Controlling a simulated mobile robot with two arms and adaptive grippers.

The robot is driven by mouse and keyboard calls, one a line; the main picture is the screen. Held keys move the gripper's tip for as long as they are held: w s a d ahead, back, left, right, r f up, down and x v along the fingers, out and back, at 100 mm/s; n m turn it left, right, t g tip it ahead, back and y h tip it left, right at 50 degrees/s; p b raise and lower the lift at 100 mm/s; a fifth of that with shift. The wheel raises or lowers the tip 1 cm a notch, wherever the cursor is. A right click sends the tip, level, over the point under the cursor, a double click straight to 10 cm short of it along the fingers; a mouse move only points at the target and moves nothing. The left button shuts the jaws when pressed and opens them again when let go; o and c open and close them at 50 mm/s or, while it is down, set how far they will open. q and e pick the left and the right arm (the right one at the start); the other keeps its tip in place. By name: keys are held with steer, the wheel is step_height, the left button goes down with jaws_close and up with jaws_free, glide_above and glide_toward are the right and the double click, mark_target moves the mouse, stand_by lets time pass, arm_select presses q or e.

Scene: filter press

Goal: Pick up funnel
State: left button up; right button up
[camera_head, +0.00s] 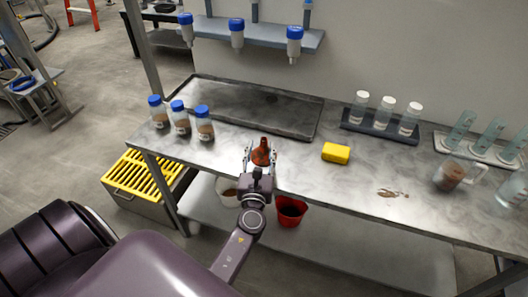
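The funnel (261,153) is a small orange-brown cone with its narrow end up, near the front edge of the metal table (310,183). My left gripper (260,154) reaches over the front edge with its two fingers spread, one on each side of the funnel. A small gap seems to show between the fingers and the funnel. The gripper body hides the funnel's lower front. My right gripper is not in view.
A yellow sponge (336,152) lies to the right of the funnel. Blue-capped jars (181,122) stand to the left. A dark tray (225,100) and a bottle rack (380,128) are behind. A red bucket (290,211) is below.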

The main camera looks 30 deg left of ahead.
mark_target(263, 144)
arm_select(q)
steer(key=x, duration=0.5)
steer(key=shift+w+d+f, duration=0.1)
steer(key=shift+d+f, duration=0.15)
steer(key=shift+c, duration=0.6)
jaws_close()
